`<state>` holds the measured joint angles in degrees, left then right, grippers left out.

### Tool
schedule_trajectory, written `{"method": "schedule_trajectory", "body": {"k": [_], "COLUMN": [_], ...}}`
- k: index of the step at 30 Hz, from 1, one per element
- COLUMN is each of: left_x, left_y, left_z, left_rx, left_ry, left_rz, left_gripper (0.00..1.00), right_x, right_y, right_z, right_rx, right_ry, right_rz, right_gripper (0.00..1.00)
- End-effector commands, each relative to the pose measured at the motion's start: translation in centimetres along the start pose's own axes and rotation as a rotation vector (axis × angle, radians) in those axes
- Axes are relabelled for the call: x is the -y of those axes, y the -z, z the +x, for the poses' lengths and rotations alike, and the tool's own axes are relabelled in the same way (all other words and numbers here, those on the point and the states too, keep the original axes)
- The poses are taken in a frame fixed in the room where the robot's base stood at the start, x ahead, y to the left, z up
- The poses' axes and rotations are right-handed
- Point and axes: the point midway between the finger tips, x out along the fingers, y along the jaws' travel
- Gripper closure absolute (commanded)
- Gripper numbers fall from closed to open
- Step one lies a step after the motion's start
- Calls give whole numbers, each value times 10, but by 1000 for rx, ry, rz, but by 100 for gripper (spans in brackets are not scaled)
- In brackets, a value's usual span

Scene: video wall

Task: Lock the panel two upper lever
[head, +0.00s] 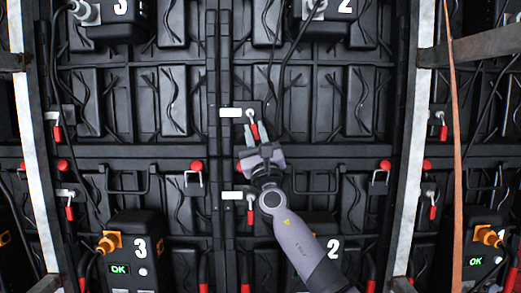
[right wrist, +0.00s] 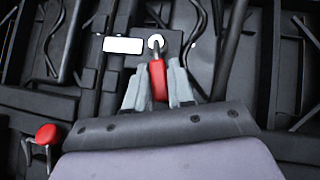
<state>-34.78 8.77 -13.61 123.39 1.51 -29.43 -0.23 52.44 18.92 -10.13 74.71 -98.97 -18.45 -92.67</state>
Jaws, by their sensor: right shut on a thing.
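The upper lever (head: 255,131) beside a white label has a metal pivot and a red handle. It hangs down from its pivot, tilted slightly right in the head view. It also shows in the right wrist view (right wrist: 158,80), with the red handle between the grey fingers. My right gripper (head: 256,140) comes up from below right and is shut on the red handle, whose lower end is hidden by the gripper. A lower lever (head: 250,210) with a red handle hangs straight down left of my right arm. My left gripper is not in view.
White labels (head: 231,112) mark the levers. Red knobs (head: 197,166) and wire handles sit on the panel seam. Pale uprights (head: 407,190) and an orange cable (head: 457,150) stand in front of the wall.

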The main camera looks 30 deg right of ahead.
Motion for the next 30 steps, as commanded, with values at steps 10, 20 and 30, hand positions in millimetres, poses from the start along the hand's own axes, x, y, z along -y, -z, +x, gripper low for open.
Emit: {"method": "schedule_trajectory", "body": {"k": [10, 20, 30], "left_x": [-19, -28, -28], "left_y": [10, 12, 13], "left_z": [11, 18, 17], "left_rx": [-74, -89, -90], "left_ry": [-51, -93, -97], "left_rz": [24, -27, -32], "left_gripper": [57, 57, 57], "right_x": [-13, -16, -15], "right_y": [2, 0, -1], "right_z": [-2, 1, 1], "right_rx": [-1, -1, -1], "right_ry": [151, 205, 209], "right_rz": [154, 207, 213], "right_gripper": [100, 100, 100]}}
